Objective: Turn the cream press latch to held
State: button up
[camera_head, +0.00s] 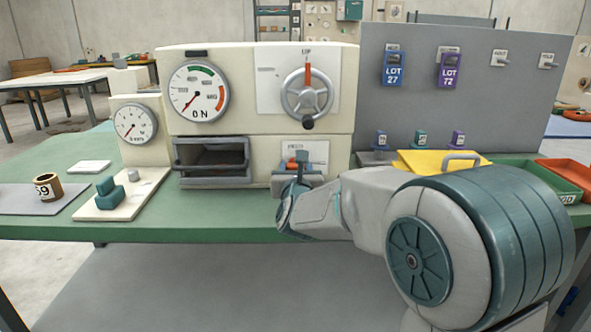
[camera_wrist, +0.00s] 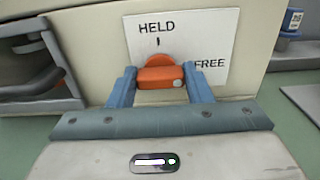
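The cream press (camera_head: 258,103) stands on the green bench. Its orange latch (camera_wrist: 160,77) is low on the front, before a white placard (camera_wrist: 205,35) marked HELD at the top and FREE at the right. The latch bar lies level in the wrist view, with a grey dot at its right end, on the FREE side. My gripper (camera_wrist: 160,80) has one blue finger at each end of the bar, and both seem to touch it. In the head view my gripper (camera_head: 297,172) partly covers the latch (camera_head: 293,164).
A handwheel (camera_head: 307,92) marked UP is above the latch. An open drawer (camera_head: 212,163) juts out to the left. A yellow tray (camera_head: 430,160) with a grey handle is on the right, behind my arm. A pale block with teal parts (camera_head: 118,197) is farther left.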

jog(key=shift+f+n+b, duration=0.15)
jog(key=shift+n+b, duration=0.25)
jog(key=shift+b, duration=0.2)
jog(key=n+b, duration=0.2)
jog(key=b, duration=0.1)
jog(key=shift+n, duration=0.4)
jog(key=n+b, duration=0.2)
jog(key=n, duration=0.2)
jog(key=shift+a+n, duration=0.15)
jog(key=shift+n, duration=0.15)
jog(key=n+b, duration=0.1)
jog(key=n, duration=0.3)
jog(key=shift+n, duration=0.3)
jog(key=n, duration=0.4)
jog(key=shift+a+n, duration=0.1)
jog(key=shift+n, duration=0.6)
jog(key=o, duration=1)
